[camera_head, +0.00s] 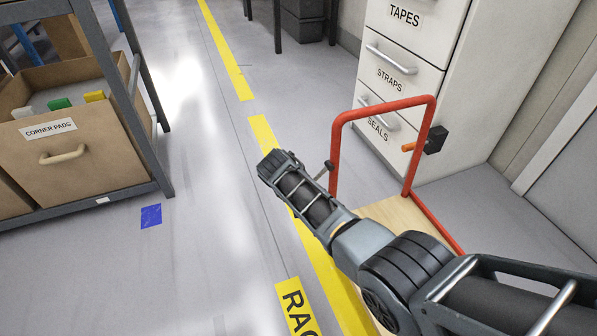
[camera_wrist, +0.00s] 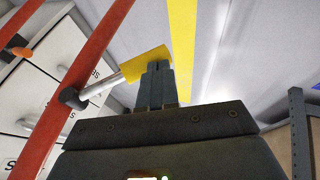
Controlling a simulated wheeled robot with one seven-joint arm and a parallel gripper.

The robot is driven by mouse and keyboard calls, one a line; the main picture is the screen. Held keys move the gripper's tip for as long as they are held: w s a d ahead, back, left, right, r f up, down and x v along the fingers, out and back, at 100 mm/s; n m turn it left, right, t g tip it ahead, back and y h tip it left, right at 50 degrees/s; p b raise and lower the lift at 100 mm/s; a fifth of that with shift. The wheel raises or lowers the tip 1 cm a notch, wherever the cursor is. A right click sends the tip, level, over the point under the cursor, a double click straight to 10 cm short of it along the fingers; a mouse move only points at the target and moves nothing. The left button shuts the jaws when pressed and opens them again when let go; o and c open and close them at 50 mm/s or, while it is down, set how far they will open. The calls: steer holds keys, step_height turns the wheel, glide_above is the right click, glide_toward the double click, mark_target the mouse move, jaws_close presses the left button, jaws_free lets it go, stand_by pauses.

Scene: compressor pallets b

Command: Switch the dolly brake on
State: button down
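The dolly has a red tubular handle frame (camera_head: 337,135) and a pale wooden deck (camera_head: 393,214). On its right post is a black block with an orange knob (camera_head: 409,147); the knob also shows in the wrist view (camera_wrist: 21,52). On the left post is a grey lever (camera_head: 322,173), partly hidden by my arm. In the wrist view this lever is a silver rod (camera_wrist: 103,85) with a black hub and a yellow end plate (camera_wrist: 138,66). My gripper (camera_wrist: 157,66) has its fingers together, at the yellow plate. I cannot tell whether they touch it.
A white drawer cabinet (camera_head: 388,71) stands behind the dolly. A shelf rack with a corner pads bin (camera_head: 92,155) is at the left. A yellow floor line (camera_head: 262,130) runs past the dolly. The grey floor between rack and line is clear, with a blue patch (camera_head: 151,215).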

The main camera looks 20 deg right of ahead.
steer(key=shift+d+f+b, duration=0.4)
steer(key=shift+f+b, duration=0.05)
steer(key=shift+f, duration=0.3)
steer(key=shift+d+f+b, duration=0.4)
steer(key=shift+f+b, duration=0.05)
steer(key=shift+f, duration=0.25)
steer(key=shift+s+d, duration=0.1)
